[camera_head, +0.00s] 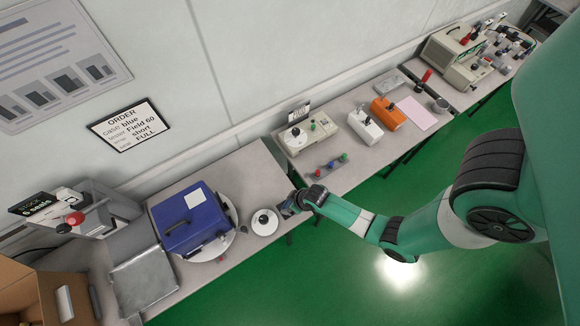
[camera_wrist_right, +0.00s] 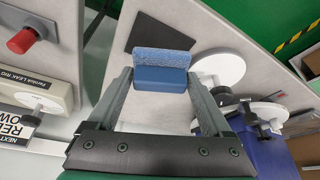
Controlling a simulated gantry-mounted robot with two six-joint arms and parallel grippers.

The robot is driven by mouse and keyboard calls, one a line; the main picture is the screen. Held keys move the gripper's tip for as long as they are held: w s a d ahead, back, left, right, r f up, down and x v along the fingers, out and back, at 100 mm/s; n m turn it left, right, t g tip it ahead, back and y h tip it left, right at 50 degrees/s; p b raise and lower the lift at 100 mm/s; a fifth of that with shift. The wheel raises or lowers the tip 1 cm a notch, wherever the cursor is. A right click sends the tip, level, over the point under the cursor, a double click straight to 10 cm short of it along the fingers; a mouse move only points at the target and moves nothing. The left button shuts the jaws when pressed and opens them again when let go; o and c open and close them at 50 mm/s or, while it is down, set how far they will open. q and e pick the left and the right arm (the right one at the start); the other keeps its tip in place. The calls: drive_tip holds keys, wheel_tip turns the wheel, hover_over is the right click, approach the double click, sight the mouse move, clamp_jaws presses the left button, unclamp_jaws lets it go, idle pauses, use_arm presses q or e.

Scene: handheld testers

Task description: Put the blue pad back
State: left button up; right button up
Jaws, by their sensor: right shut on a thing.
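The blue pad (camera_wrist_right: 160,72) is a block with a lighter, rough blue face and a smooth darker blue body. It sits between the fingertips of my right gripper (camera_wrist_right: 160,82), which is shut on it. In the head view my right gripper (camera_head: 289,206) is at the right edge of the left table, just right of a white round disc with a black knob (camera_head: 263,221). The pad cannot be made out clearly there. In the right wrist view a dark flat square (camera_wrist_right: 157,38) lies on the table beyond the pad. My left gripper is not in view.
A blue case (camera_head: 192,222) sits on a white round plate beside a grey tray (camera_head: 143,281). A beige tester (camera_head: 307,137), a white unit (camera_head: 365,127) and an orange unit (camera_head: 388,113) stand on the middle table. Green floor shows at a gap between tables.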

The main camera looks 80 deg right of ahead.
drive_tip(key=shift+w+d+f, duration=0.15)
drive_tip(key=shift+f, duration=0.1)
drive_tip(key=shift+d+f+b, duration=0.15)
drive_tip(key=shift+f+b, duration=0.65)
drive_tip(key=shift+f, duration=0.85)
drive_tip(key=shift+f, duration=0.2)
drive_tip(key=o, duration=1.1)
drive_tip(key=shift+r, duration=0.1)
